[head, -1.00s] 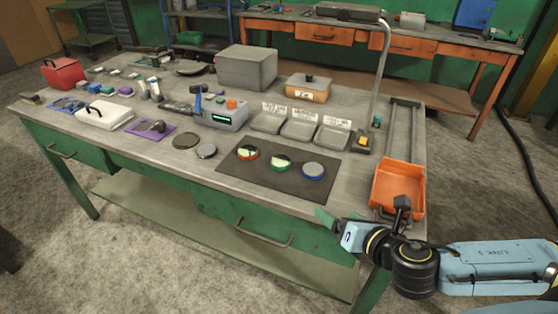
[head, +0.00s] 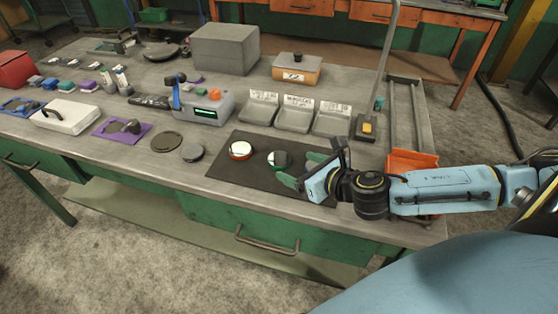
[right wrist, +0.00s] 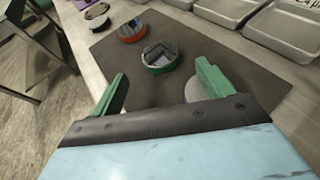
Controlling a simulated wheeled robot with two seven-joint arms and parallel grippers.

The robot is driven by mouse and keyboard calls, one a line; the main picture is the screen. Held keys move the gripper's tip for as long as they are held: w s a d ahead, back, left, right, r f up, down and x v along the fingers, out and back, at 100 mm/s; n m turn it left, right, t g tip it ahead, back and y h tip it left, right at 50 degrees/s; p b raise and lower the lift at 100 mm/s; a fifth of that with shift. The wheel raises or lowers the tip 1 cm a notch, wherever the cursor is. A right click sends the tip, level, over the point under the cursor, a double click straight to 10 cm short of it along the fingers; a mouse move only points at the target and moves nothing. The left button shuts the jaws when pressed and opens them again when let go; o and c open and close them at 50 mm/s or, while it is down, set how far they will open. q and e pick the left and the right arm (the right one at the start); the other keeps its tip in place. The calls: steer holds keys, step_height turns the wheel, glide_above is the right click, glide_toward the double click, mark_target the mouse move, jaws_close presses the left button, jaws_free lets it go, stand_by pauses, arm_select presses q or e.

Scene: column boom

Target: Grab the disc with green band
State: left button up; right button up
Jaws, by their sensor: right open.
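The disc with the green band (head: 279,159) lies flat on the dark mat (head: 225,180), in the middle of a row of discs. My right gripper (head: 302,170) is open just to its right, low over the mat. In the right wrist view the green-banded disc (right wrist: 160,56) lies ahead of the gap between my open green fingers (right wrist: 160,82), apart from them. The red-banded disc (head: 240,150) is to its left and shows beyond it in the wrist view (right wrist: 132,30). A third disc (right wrist: 193,92) is partly hidden behind a finger. My left gripper is not in view.
Three grey labelled trays (head: 294,116) stand behind the mat. An orange bin (head: 412,160) is at the right, partly behind my arm. Two loose dark discs (head: 166,141) lie left of the mat. The bench's front edge is clear.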

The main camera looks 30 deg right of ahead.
mark_target(277, 157)
steer(key=shift+x, duration=0.85)
steer(key=shift+w+a, duration=0.1)
steer(key=shift+w, duration=0.35)
steer(key=x, duration=0.3)
steer(key=shift+w+b, duration=0.2)
steer(key=shift+b, duration=0.15)
steer(key=shift+w+f, duration=0.15)
steer(key=shift+w, duration=0.15)
steer(key=shift+a, duration=0.1)
steer(key=c, duration=0.7)
steer(key=shift+w, duration=0.1)
steer(key=c, duration=0.6)
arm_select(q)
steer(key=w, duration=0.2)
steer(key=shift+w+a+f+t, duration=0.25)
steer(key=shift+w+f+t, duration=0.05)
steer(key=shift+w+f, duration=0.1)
